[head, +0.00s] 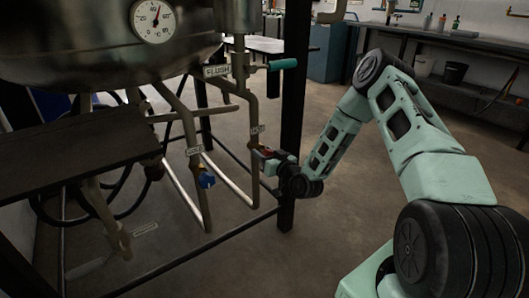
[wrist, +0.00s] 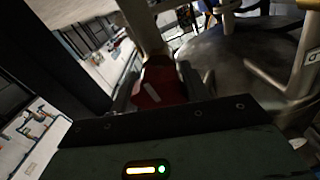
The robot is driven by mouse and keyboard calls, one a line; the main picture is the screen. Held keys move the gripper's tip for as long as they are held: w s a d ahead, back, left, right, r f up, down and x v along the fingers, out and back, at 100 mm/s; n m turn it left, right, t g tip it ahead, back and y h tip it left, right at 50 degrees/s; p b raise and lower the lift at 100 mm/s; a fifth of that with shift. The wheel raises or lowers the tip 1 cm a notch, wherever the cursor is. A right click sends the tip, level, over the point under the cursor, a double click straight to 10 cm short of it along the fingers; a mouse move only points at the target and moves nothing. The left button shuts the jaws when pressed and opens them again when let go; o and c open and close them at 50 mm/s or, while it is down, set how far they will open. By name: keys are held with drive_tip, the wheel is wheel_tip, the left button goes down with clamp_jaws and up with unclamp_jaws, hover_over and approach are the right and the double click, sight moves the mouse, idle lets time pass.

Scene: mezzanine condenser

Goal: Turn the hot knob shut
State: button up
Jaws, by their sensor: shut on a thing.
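The red hot knob (wrist: 160,82) shows in the wrist view with a pale stripe across its face. My gripper (wrist: 158,94) has one finger on each side of it and is shut on it. In the head view my gripper (head: 268,155) reaches in from the right to the knob on the vertical pipe, just below its small tag (head: 257,129). There the knob is mostly hidden by the fingers, with only a bit of red showing. The stripe is tilted in the wrist view.
A blue knob (head: 207,180) sits to the left under a COLD tag (head: 194,150). A teal handle (head: 283,64) sticks out above beside the FLUSH tag (head: 216,71). A dark frame post (head: 292,110) stands close by my gripper. Open floor lies to the right.

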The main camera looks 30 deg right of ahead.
drive_tip(key=shift+m, duration=0.5)
drive_tip(key=o, duration=1)
drive_tip(key=s+p, duration=0.1)
drive_tip(key=s, duration=0.4)
drive_tip(key=s+p, duration=0.1)
drive_tip(key=s, duration=1.1)
drive_tip(key=shift+s+d+p, duration=0.25)
drive_tip(key=shift+d+p, duration=0.1)
drive_tip(key=shift+p, duration=0.05)
